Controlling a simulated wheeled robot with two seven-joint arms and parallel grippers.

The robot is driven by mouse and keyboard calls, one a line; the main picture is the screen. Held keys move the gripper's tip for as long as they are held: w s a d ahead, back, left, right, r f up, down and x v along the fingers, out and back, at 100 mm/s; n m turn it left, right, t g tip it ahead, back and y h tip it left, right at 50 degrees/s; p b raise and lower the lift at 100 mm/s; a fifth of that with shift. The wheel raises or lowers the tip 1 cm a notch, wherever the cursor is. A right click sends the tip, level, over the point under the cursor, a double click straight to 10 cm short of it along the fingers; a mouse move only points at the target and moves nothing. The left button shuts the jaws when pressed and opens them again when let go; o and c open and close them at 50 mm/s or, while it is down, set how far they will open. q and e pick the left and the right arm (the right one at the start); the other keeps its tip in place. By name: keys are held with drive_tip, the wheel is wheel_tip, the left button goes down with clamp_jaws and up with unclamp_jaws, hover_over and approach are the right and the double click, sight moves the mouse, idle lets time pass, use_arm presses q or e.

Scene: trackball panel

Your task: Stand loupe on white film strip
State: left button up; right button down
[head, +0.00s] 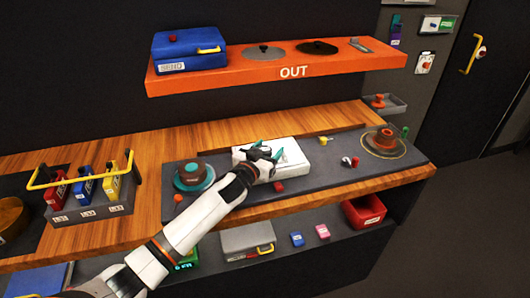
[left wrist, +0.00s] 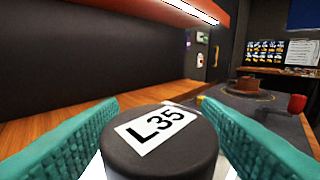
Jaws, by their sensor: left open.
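A dark-topped cylinder labelled L35 (left wrist: 180,150), apparently the loupe, stands between the fingers of my left gripper (left wrist: 158,122) in the left wrist view. The teal finger pads are on either side of it, spread open, with a narrow gap visible at the left. In the head view my left gripper (head: 267,151) is over the white box (head: 297,158) on the grey panel, and its fingers largely hide the cylinder. I cannot make out a white film strip; the gripper and arm cover part of the box. My right gripper is not in view.
The grey panel (head: 330,177) carries a teal-ringed trackball (head: 194,175) at left and an orange-topped one (head: 385,140) at right. A red knob (head: 278,187) is close to my wrist. The orange OUT shelf (head: 220,80) overhangs behind. A caddy of coloured bottles (head: 88,202) stands left.

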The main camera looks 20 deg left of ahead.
use_arm(q)
drive_tip(key=b+v, duration=0.1)
drive_tip(key=v, duration=1.1)
drive_tip(key=shift+r, duration=0.1)
